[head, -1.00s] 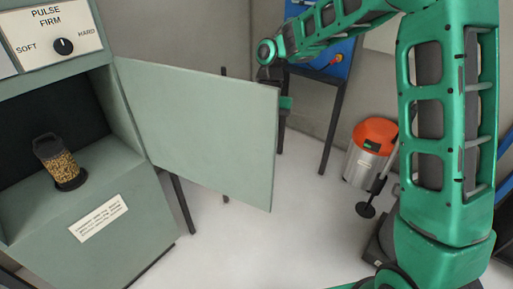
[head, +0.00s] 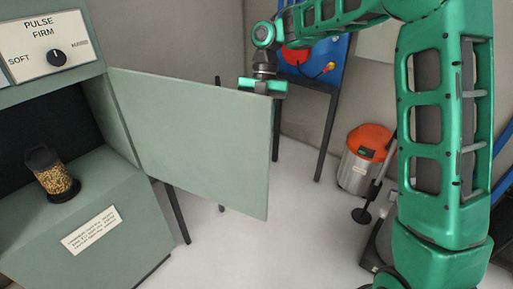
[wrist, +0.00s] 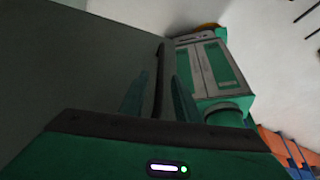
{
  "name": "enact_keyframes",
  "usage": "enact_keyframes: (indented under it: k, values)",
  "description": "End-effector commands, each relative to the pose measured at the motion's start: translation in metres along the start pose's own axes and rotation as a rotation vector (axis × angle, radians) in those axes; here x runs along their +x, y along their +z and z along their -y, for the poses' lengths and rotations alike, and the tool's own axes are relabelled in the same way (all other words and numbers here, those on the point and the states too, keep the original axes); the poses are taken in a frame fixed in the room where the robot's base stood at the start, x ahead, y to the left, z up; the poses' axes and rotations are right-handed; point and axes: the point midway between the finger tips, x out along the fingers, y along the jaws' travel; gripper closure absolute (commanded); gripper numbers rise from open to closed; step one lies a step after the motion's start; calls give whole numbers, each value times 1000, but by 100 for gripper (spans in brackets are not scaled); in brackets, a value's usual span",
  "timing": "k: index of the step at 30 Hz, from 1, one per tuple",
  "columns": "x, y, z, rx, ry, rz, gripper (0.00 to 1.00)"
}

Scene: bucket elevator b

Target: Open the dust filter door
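The grey-green door (head: 195,140) is hinged on the right side of a grey-green cabinet (head: 120,225) and stands wide open, showing the dark inside. My gripper (head: 262,86) is at the door's top edge near the free corner, and its fingertips are hidden behind the door in the head view. In the wrist view a dark plane, apparently the door (wrist: 70,70), fills the left. My two fingers (wrist: 160,95) stand apart, with a dark upright bar or edge (wrist: 161,75) between them. I see gaps beside the bar; contact is unclear.
A jar of grain (head: 54,175) stands on the cabinet's ledge. A dial panel (head: 45,48) is above it. A steel bin with an orange lid (head: 364,160) stands at the back right, beside a blue board on dark legs (head: 318,70). White floor between is clear.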

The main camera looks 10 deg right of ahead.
Motion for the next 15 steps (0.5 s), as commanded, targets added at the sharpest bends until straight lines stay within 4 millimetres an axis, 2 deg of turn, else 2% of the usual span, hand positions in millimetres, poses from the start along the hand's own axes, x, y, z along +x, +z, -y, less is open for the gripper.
enact_keyframes:
  k: [3, 6, 15]
  values:
    - [-20, 2, 1, 1, 2, 1, 70]
    - [-29, 2, 0, 1, 2, -1, 70]
    - [-42, 1, 0, 0, 0, 0, 70]
